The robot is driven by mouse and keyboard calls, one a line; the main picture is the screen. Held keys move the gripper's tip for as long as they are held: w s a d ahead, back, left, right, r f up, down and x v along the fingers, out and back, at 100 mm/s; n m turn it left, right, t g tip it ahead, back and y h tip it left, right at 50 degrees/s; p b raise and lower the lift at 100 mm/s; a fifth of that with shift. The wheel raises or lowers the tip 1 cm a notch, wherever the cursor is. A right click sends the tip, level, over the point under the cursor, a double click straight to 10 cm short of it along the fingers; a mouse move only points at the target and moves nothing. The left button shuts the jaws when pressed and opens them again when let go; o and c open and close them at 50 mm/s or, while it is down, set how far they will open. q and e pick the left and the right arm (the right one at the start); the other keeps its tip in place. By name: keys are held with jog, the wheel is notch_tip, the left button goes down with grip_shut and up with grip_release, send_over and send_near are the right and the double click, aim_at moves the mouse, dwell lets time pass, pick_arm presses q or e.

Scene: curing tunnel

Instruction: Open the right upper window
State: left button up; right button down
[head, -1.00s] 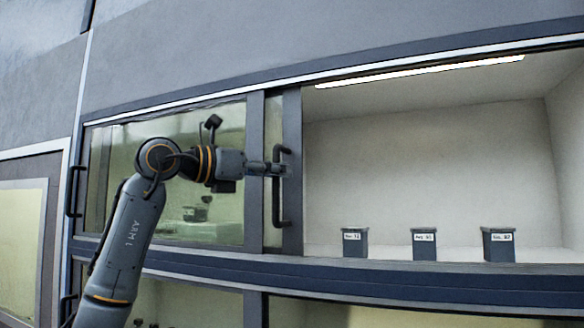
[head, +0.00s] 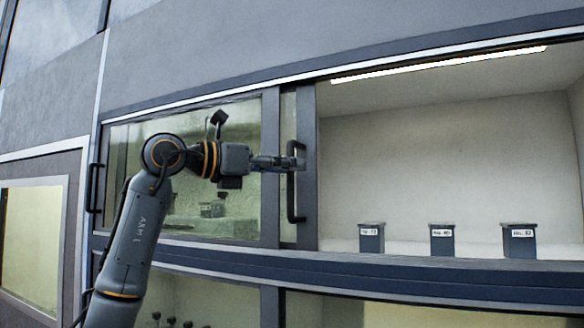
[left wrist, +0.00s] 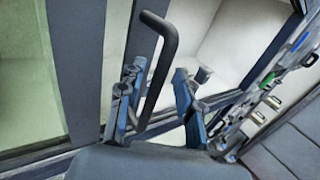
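The right upper window (head: 306,215) is a glass pane in a dark grey frame. In the head view it stands slid to the left, overlapping the left upper window (head: 240,205), and a wide opening shows to its right. Its black vertical handle (head: 293,200) also shows in the left wrist view (left wrist: 160,70). My left gripper (head: 290,163) is at the handle's upper part. In the left wrist view its fingers (left wrist: 156,108) stand apart with the handle between them, nearer the left finger. My right gripper is in neither current view.
Inside the open bay, three labelled dark bins (head: 371,238) stand on the pale floor under a light strip (head: 440,65). The left upper window has its own black handle (head: 94,188). A dark ledge (head: 420,270) runs below the windows, with lower windows beneath.

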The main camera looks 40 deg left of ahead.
pick_arm(q)
jog(key=v, duration=1.1)
jog(key=shift+r, duration=0.1)
